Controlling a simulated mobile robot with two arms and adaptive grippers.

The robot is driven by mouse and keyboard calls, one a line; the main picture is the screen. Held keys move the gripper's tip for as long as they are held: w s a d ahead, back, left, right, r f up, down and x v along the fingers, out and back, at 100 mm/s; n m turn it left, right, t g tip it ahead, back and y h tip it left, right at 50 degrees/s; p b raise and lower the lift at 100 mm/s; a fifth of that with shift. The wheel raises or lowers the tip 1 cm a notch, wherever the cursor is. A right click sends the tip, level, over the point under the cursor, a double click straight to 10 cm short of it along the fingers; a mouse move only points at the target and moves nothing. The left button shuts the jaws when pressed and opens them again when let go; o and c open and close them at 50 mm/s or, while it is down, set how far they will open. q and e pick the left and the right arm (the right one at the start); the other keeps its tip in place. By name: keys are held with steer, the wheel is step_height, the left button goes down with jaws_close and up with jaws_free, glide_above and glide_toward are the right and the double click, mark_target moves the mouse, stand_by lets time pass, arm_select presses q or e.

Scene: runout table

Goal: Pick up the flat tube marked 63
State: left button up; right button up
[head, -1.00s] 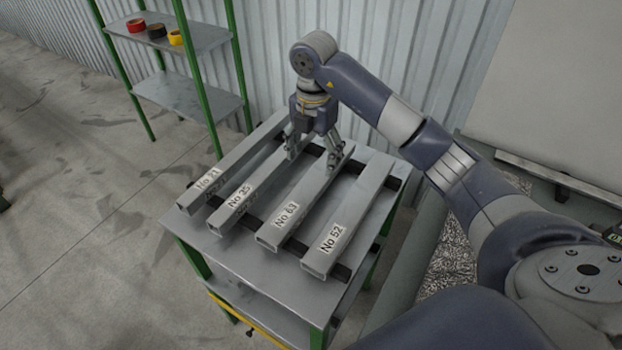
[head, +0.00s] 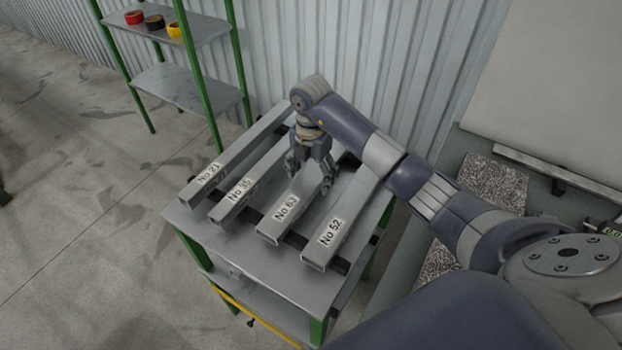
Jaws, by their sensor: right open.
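The flat tube marked 63 (head: 284,211) is a grey rectangular tube lying on dark supports on the table. It is the third from the left, between the tube marked 35 (head: 239,191) and the tube marked 52 (head: 333,231). My right gripper (head: 308,182) is open and points down over the tube marked 63, towards its far half. One finger shows on each side of the tube; I cannot tell whether they touch it. The gripper and wrist hide part of the tube's far end. My left gripper is not in view.
The tube marked 21 (head: 209,173) lies at the far left of the table (head: 215,240). A green-framed shelf (head: 180,87) with several tape rolls stands at the back left. A corrugated wall (head: 330,45) rises close behind the table.

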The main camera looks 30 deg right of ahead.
steer(key=c, duration=1.6)
steer(key=shift+o, duration=0.2)
steer(key=shift+r, duration=0.1)
steer(key=shift+r, duration=0.1)
